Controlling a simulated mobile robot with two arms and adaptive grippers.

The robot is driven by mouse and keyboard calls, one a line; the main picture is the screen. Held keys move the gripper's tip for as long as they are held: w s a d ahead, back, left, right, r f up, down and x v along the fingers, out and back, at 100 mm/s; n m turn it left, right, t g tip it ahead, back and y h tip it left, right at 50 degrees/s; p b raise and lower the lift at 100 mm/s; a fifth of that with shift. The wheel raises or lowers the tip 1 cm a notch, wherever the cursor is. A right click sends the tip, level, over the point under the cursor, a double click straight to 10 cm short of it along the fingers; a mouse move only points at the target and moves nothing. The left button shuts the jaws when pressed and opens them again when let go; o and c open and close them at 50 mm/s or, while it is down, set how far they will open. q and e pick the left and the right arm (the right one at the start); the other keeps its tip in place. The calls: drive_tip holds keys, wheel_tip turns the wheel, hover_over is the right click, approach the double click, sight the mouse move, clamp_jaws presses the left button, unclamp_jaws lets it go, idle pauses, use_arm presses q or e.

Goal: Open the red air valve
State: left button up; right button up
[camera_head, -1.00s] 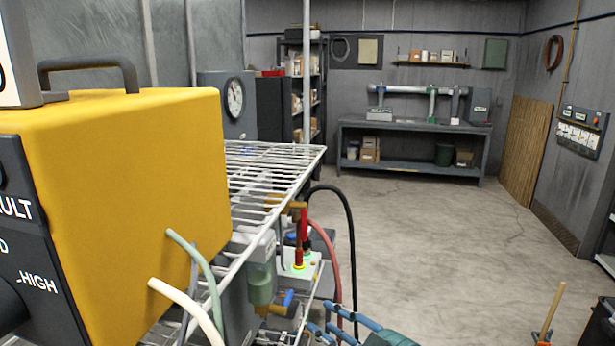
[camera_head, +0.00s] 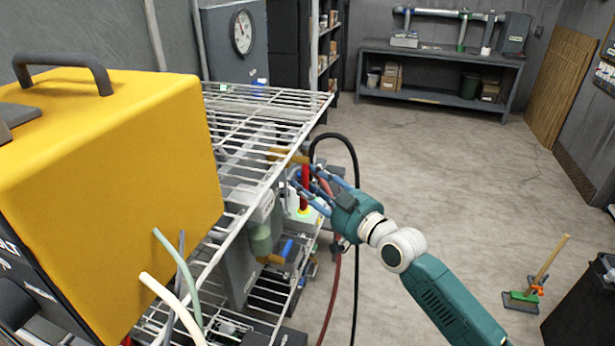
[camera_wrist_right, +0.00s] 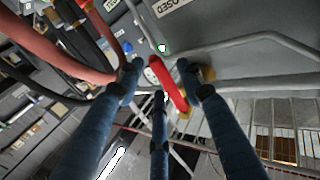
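The red air valve's handle (camera_head: 305,196) stands upright under the wire shelf, below a brass-coloured pipe fitting (camera_head: 290,157). In the right wrist view the red handle (camera_wrist_right: 168,84) lies between the blue fingers. My right gripper (camera_head: 308,188) is at the handle, its fingers spread apart around it. In the wrist view the right gripper's fingertips (camera_wrist_right: 160,75) are apart, and I see no clear grip. Part of the handle is hidden by the fingers in the head view. A label ending in "OSED" (camera_wrist_right: 174,6) shows behind it. My left gripper is not in view.
A white wire shelf (camera_head: 262,112) overhangs the valve. A yellow box (camera_head: 110,190) stands at the left. A black hose (camera_head: 354,190) and a red hose (camera_head: 334,285) hang close to my gripper. A blue-handled valve (camera_head: 286,248) sits lower. Open floor (camera_head: 450,160) lies right.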

drive_tip(key=shift+w+a, duration=0.3)
drive_tip(key=shift+a, duration=0.15)
clamp_jaws()
